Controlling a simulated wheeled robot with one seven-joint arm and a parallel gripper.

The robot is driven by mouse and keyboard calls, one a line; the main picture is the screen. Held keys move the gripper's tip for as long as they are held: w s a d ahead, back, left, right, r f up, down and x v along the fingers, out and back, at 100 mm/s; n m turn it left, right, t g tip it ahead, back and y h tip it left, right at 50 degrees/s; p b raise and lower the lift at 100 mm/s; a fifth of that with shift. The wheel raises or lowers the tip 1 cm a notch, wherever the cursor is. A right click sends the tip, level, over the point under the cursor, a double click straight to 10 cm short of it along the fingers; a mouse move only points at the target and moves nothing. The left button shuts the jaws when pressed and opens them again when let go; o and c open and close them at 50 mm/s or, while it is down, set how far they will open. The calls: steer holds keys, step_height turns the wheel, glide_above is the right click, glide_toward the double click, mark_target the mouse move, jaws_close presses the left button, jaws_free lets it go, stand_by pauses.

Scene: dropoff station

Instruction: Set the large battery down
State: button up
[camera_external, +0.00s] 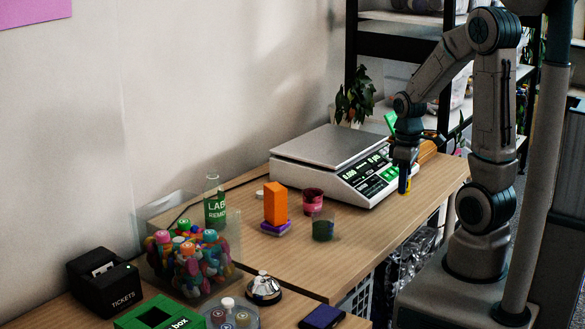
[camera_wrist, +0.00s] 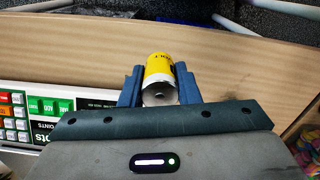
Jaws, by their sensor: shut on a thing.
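The large battery is a yellow cylinder with a silver end (camera_wrist: 159,72), held between the two blue fingers of my gripper (camera_wrist: 160,88) in the wrist view. In the external view my gripper (camera_external: 404,182) points down near the right front edge of the wooden table (camera_external: 400,232), just right of the scale. A little yellow of the battery shows at the fingertips there. My gripper is shut on the battery. The external view is too small to tell whether the battery touches the table top.
The scale (camera_external: 330,153) stands close left of my gripper. Further left are a dark red cup (camera_external: 312,199), a dark green cup (camera_external: 323,228), an orange block (camera_external: 276,204) and a green-labelled bottle (camera_external: 214,203). A plant (camera_external: 356,95) stands behind the scale. Bare table lies in front of the scale.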

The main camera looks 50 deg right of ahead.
glide_above(372, 228)
step_height(372, 228, down, 5)
steer(key=shift+f, duration=0.1)
steer(key=shift+f+b, duration=0.35)
steer(key=shift+f, duration=1.5)
steer(key=shift+f, duration=0.15)
steer(key=o, duration=1)
steer(key=shift+o, duration=0.2)
